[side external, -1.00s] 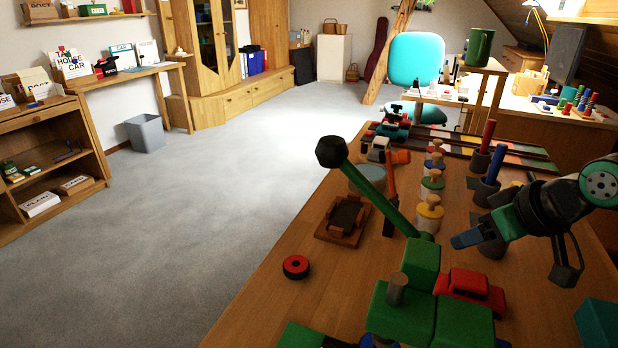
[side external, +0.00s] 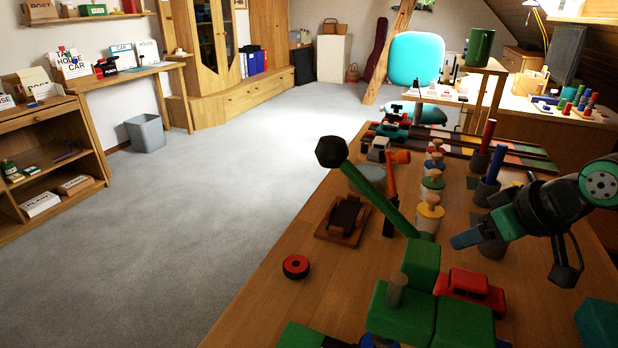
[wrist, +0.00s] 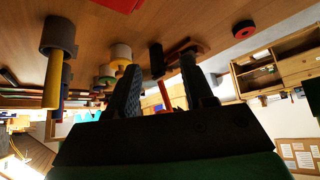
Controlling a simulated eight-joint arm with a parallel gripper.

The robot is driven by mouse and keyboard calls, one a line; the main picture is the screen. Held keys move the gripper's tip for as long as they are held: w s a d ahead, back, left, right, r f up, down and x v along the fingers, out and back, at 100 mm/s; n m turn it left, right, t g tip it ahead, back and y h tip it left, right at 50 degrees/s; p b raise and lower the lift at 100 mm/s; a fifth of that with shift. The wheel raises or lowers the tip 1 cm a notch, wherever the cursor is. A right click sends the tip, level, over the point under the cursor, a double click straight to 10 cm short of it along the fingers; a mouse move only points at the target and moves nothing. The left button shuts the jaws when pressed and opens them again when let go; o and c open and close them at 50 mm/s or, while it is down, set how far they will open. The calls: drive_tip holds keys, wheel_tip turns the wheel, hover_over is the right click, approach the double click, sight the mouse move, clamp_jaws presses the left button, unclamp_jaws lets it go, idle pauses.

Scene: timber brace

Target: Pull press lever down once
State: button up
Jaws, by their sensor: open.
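The press lever (side external: 372,191) is a green bar with a black knob (side external: 332,151) at its upper end. It tilts up to the left from the green block press body (side external: 421,263) in the side view. My gripper (side external: 510,258) is to the right of the press, with its fingers apart and nothing between them. It is clear of the lever and its knob. In the wrist view my two dark fingers (wrist: 159,72) also stand apart, and I cannot make out the lever there.
A red toy car (side external: 470,290) sits right beside the press. Colored jars (side external: 430,212) and cups with rods (side external: 486,190) stand behind it. A wooden tray (side external: 343,220) and a red ring (side external: 296,267) lie to the left. The table's left front is mostly clear.

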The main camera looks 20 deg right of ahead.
drive_tip(key=c, duration=0.4)
drive_tip(key=shift+r, duration=0.35)
clamp_jaws()
drive_tip(key=a+r+m+y, duration=0.2)
drive_tip(key=r+m+y, duration=0.2)
drive_tip(key=r, duration=0.6)
drive_tip(key=s+a+r+m+y, duration=0.1)
drive_tip(key=a+r+m+y, duration=0.2)
drive_tip(key=r, duration=0.8)
drive_tip(key=shift+s+a+r+m+g+y, duration=0.15)
drive_tip(key=shift+s+a+m+g+y, duration=0.25)
drive_tip(key=shift+y, duration=0.8)
drive_tip(key=shift+w+d, duration=0.1)
drive_tip(key=shift+d, duration=0.05)
